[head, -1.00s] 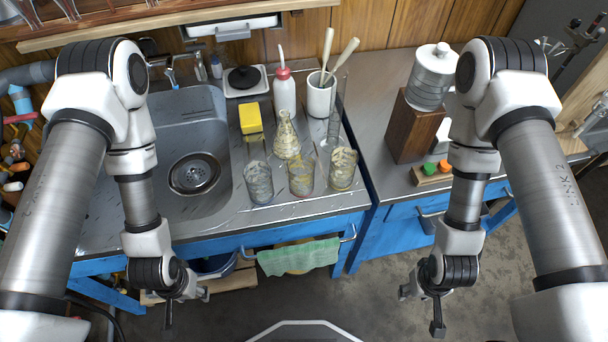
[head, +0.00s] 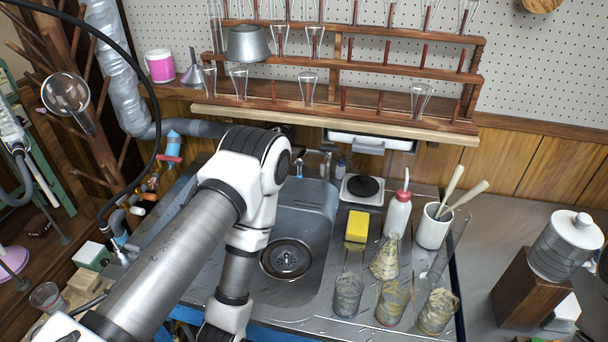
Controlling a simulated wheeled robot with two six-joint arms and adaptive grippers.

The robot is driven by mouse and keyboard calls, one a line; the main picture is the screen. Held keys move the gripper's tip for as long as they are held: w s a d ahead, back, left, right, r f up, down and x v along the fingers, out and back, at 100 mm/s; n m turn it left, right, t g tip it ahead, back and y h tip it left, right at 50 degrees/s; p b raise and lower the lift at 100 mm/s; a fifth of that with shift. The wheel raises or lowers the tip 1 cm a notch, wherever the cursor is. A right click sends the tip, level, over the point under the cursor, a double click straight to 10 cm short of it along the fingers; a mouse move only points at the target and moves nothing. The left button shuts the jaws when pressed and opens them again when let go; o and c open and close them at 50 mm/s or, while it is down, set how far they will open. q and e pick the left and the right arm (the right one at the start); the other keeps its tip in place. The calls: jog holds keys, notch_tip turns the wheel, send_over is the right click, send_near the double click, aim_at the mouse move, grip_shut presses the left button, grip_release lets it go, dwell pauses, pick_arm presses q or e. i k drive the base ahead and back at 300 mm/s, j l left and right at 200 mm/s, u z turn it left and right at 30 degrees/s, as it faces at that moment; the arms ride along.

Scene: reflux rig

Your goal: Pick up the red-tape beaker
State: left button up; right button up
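Three dirty glass beakers stand in a row at the front of the steel counter, right of the sink: a left beaker (head: 348,294), a middle beaker (head: 390,303) and a right beaker (head: 438,311). The middle one shows a faint reddish tint low down, but I cannot tell whether this is red tape. Another small glass vessel (head: 47,296) with some reddish colour stands at the far lower left; its details are too small to tell. My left arm reaches down in front of the sink, left of the beakers. Both grippers are out of view.
A dirty conical flask (head: 385,262), a red-capped wash bottle (head: 397,215), a white pot (head: 434,226) with pestles and a yellow sponge (head: 357,226) stand close behind the beakers. The sink (head: 313,215) lies to their left. A wooden rack (head: 340,65) of glassware hangs above.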

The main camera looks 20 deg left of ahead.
aim_at(395, 295)
jog(key=k+l, duration=0.1)
jog(key=l, duration=0.35)
jog(key=k+l, duration=0.1)
jog(key=l, duration=0.35)
jog(key=k+l, duration=0.15)
jog(key=l, duration=0.35)
jog(key=k+l, duration=0.1)
jog(key=l, duration=0.35)
jog(key=z, duration=0.05)
